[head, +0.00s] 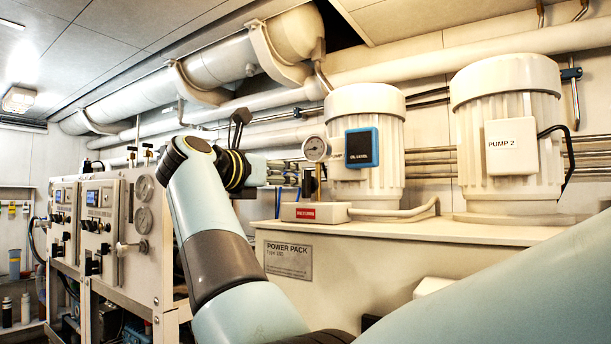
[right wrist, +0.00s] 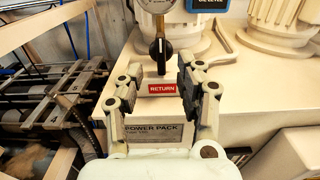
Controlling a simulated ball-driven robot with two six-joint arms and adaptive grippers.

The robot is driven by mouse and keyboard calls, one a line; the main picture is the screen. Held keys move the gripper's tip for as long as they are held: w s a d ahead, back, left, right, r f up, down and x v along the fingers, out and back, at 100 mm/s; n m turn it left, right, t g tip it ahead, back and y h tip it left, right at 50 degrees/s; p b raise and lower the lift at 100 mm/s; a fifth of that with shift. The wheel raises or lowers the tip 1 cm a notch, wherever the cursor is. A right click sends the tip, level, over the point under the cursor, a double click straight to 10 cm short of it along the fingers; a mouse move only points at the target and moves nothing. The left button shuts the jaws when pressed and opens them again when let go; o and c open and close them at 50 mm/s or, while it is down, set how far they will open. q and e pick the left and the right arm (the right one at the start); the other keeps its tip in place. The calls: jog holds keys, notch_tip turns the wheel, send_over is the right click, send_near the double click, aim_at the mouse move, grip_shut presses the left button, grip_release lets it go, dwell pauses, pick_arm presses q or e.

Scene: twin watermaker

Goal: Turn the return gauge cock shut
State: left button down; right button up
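The return gauge cock (right wrist: 160,47) shows in the right wrist view as a black lever on a stem below a round gauge (right wrist: 157,4). Its lever hangs straight down above a red RETURN label (right wrist: 162,89). My right gripper (right wrist: 161,70) is open, one finger on each side of the lever in the picture. I see no contact, and the depth left to the lever is unclear. In the head view the gauge (head: 316,148) stands on the power pack, and my right wrist is left of it. My left gripper is not in view.
A white motor with a blue-framed oil level box (head: 362,147) stands close right of the gauge. The PUMP 2 motor (head: 507,140) is farther right. A curved pipe (head: 395,211) runs along the power pack top (head: 460,232). Gauge panels (head: 143,205) stand left.

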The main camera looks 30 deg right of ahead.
aim_at(303, 177)
jog(key=p+x, duration=0.2)
jog(key=x, duration=0.5)
jog(key=shift+w+d+r, duration=0.1)
jog(key=shift+d+r, duration=0.05)
jog(key=shift+d, duration=0.25)
jog(key=shift+w+d, duration=0.15)
jog(key=shift+d, duration=0.25)
jog(key=shift+c, duration=0.3)
grip_shut()
